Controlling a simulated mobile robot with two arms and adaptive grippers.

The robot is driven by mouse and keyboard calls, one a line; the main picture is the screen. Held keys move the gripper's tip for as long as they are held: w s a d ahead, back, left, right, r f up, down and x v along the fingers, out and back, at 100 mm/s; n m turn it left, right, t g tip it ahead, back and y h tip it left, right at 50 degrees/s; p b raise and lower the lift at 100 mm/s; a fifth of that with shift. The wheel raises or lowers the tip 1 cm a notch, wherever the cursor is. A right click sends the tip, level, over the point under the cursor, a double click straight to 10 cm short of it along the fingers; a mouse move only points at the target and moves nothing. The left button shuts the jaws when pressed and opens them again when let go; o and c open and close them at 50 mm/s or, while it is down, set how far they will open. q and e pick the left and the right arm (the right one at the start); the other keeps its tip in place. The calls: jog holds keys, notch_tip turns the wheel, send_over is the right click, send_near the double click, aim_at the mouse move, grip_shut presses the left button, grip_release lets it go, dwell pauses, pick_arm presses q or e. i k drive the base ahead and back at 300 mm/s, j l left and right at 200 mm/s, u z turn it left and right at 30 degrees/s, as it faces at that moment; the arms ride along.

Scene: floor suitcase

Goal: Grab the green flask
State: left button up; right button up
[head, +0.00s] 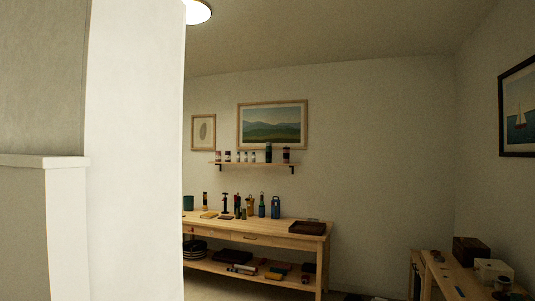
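A wooden workbench (305,229) stands against the far wall with several upright items on top. Among them are a dark green-teal bottle shape (262,207) and, just right of it, a blue flask-like container (276,208) with a handle-like top. A wider teal-green cylinder (188,203) stands at the bench's left end, partly cut off by the near wall edge. A small green item (243,214) is further left of the bottle. At this distance I cannot tell which one is the green flask. Neither of my grippers is in view.
A white wall edge (135,150) and a ledge (45,162) block the left side nearby. A wall shelf (255,164) with several jars hangs above the bench. A brown tray (307,228) sits at its right end. A side table (440,275) with boxes stands at right.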

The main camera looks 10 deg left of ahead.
aim_at(269, 149)
jog(key=i+l+z, duration=0.1)
jog(key=i+l+u, duration=0.1)
jog(key=i+l, duration=0.15)
jog(key=i, duration=0.2)
jog(key=i+l+u, duration=0.1)
jog(key=i+l, duration=0.15)
jog(key=i, duration=0.2)
jog(key=i+l+u, duration=0.1)
jog(key=i+l, duration=0.2)
jog(key=i, duration=0.15)
